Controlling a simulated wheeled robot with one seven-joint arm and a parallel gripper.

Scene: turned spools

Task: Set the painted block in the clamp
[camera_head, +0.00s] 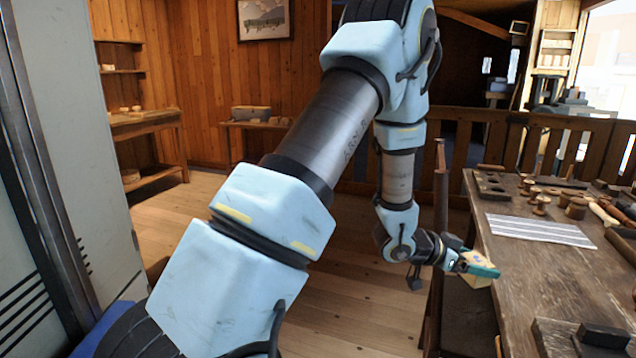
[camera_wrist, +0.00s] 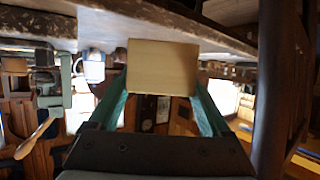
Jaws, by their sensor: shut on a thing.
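My gripper (camera_head: 484,270), with teal fingers, is shut on a block (camera_head: 478,282) beside the left edge of the workbench. In the head view the block looks yellowish and is partly hidden behind the fingers. In the wrist view the block (camera_wrist: 162,66) shows a plain pale face between the two fingertips of my gripper (camera_wrist: 160,95). I cannot make out a clamp for sure in either view.
The workbench (camera_head: 545,280) carries a striped cloth (camera_head: 540,230), several wooden spools (camera_head: 577,208) and a dark holed block (camera_head: 492,184). Dark blocks (camera_head: 603,336) lie at its near right. A grey cabinet (camera_head: 85,150) stands at left. Bare bench top lies between cloth and dark blocks.

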